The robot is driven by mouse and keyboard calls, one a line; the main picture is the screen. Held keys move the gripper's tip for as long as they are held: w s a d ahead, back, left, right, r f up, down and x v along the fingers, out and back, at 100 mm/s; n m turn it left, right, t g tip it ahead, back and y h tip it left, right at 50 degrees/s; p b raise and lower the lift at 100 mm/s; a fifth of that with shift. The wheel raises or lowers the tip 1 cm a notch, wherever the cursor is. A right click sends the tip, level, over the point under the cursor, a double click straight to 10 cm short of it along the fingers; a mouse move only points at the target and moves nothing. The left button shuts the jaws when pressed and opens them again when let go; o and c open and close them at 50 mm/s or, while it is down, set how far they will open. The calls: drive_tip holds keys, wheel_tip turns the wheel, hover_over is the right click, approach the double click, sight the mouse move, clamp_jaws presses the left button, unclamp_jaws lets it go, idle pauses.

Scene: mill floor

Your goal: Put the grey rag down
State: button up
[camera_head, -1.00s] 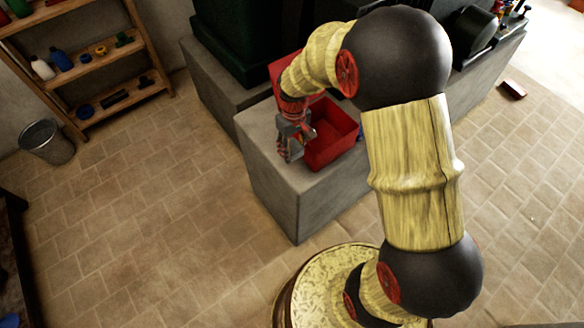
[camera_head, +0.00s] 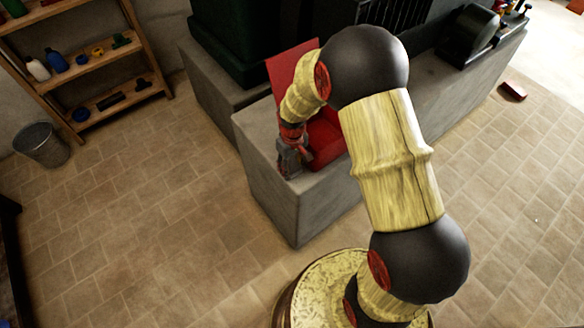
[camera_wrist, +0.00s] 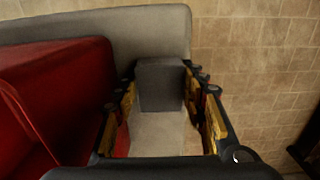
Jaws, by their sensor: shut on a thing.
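The grey rag (camera_wrist: 160,88) shows in the wrist view as a dark grey, block-like piece between my two fingers. My gripper (camera_wrist: 162,78) is shut on it. In the head view my gripper (camera_head: 291,162) points down, low over the near left end of the grey stone block (camera_head: 268,185), just left of the red toolbox (camera_head: 325,143). The rag is hard to make out from the head view. I cannot tell whether it touches the block top.
The red toolbox stands open close beside my gripper, its lid (camera_head: 291,68) raised behind. The block's edge and the tiled floor are close on the other side. A dark machine (camera_head: 474,38) stands farther along the block. A shelf (camera_head: 98,62) and a bucket (camera_head: 42,146) are at left.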

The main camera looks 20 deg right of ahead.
drive_tip(key=shift+s+f, duration=0.1)
drive_tip(key=shift+f, duration=0.15)
drive_tip(key=o, duration=1)
drive_tip(key=shift+o, duration=0.2)
wheel_tip(320, 180, up, 12)
drive_tip(key=r+p, duration=0.1)
drive_tip(key=p, duration=0.3)
wheel_tip(320, 180, up, 11)
drive_tip(key=t, duration=0.2)
hover_over(292, 166)
drive_tip(key=s, duration=0.3)
drive_tip(key=s+r+m+t, duration=0.3)
drive_tip(key=s+r, duration=1.3)
drive_tip(key=s, duration=0.2)
drive_tip(key=shift+s+r+m+t, duration=0.15)
drive_tip(key=shift+s+m+t, duration=0.15)
drive_tip(key=shift+s, duration=0.1)
